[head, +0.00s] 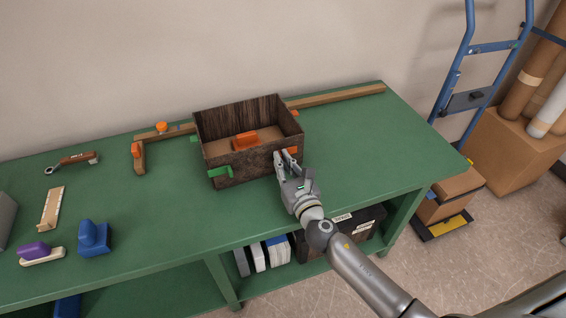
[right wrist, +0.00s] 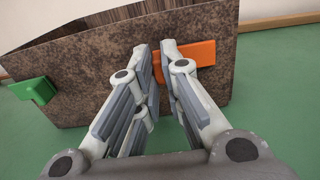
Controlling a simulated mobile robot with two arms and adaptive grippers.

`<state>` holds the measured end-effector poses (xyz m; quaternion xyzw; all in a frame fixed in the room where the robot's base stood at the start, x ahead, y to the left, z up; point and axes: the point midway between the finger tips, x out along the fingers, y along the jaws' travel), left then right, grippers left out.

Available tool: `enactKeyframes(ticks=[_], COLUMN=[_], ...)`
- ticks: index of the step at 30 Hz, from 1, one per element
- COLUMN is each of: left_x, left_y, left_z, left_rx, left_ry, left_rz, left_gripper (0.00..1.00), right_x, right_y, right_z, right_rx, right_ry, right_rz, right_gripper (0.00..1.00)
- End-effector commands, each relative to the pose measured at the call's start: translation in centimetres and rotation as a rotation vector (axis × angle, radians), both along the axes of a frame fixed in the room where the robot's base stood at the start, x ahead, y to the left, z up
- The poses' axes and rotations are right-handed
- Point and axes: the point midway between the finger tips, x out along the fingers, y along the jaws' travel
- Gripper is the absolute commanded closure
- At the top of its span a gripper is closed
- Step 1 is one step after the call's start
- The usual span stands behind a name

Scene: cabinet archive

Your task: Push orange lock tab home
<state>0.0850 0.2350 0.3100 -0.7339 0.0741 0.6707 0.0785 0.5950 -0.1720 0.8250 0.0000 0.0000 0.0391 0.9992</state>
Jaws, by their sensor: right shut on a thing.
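A dark brown open box (head: 235,168) stands on the green workbench. An orange lock tab (head: 291,150) sticks out of its front wall near the right corner, and it also shows in the right wrist view (right wrist: 200,53). My right gripper (head: 285,155) is at this wall, its fingers shut on the tab. In the right wrist view the right finger covers part of the tab, and the tab's left end shows between the fingertips. How deep the tab sits cannot be told. My left gripper is not in view.
A green tab (head: 220,172) sticks out of the front wall's left end. An orange block (head: 246,140) lies inside the box. A wooden rail (head: 340,96) runs behind it. The bench right of the box is clear.

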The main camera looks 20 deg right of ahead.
Motion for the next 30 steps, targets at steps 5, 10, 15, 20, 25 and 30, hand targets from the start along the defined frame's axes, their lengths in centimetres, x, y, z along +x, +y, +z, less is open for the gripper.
enactKeyframes(ticks=[5, 10, 15, 20, 25, 30], left_x=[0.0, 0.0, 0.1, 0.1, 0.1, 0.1], left_y=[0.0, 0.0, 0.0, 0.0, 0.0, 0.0], left_z=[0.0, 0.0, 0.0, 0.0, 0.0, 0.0], left_rx=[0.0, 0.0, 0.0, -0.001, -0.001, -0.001], left_ry=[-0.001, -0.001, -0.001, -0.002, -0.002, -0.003], left_rz=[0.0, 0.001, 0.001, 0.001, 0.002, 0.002], left_gripper=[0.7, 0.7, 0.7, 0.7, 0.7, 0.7], right_x=[0.0, 0.1, 0.1, 0.1, 0.2, 0.2], right_y=[-0.4, -0.9, -1.3, -1.7, -2.1, -2.5], right_z=[0.0, 0.0, 0.0, 0.0, 0.0, 0.0], right_rx=[0.0, -0.001, -0.002, -0.001, -0.001, -0.001], right_ry=[0.0, 0.0, 0.0, 0.0, 0.0, 0.001], right_rz=[-0.001, -0.001, -0.001, -0.001, -0.001, -0.001], right_gripper=[1.0, 1.0, 1.0, 1.0, 1.0, 1.0])
